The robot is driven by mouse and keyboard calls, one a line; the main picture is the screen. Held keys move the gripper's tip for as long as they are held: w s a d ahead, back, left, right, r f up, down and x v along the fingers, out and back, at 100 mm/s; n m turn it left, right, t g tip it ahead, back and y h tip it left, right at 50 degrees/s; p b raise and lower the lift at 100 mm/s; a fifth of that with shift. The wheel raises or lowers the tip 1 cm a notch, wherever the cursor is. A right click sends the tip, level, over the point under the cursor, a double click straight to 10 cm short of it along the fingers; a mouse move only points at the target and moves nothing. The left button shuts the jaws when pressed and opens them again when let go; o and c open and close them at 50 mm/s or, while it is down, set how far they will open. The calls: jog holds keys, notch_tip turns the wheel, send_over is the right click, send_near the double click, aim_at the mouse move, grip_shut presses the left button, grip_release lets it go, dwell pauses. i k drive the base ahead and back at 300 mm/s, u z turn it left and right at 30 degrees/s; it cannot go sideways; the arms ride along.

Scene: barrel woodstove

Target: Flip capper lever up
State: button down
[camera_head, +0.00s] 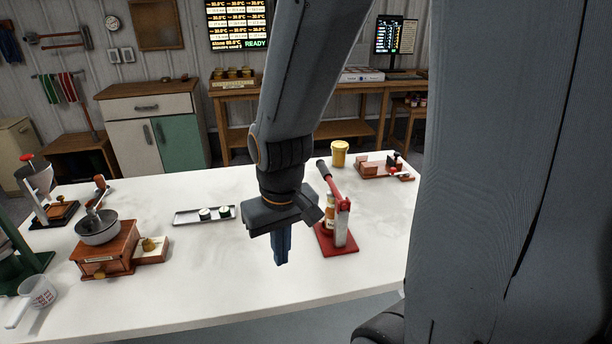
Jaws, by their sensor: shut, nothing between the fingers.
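The capper (340,228) stands on the white table in the middle right, with a red base and a pale upright post. Its red lever (331,184) slants from the post's top up and to the left, its far end near my arm's wrist. A small bottle (329,213) with a pale label stands at the capper, partly hidden by my gripper. My gripper (281,262) points down, shut and empty, to the left of the capper. It appears apart from the lever, though the depth between them is hard to judge.
A tray (188,217) with two small round items lies left of my gripper. A wooden grinder (107,250) stands further left. A yellow jar (339,154) and a wooden tray (372,175) are behind the capper. The table's front middle is clear.

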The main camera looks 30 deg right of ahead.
aim_at(334, 193)
jog(key=u, duration=1.1)
jog(key=i, duration=0.5)
jog(key=z, duration=1.75)
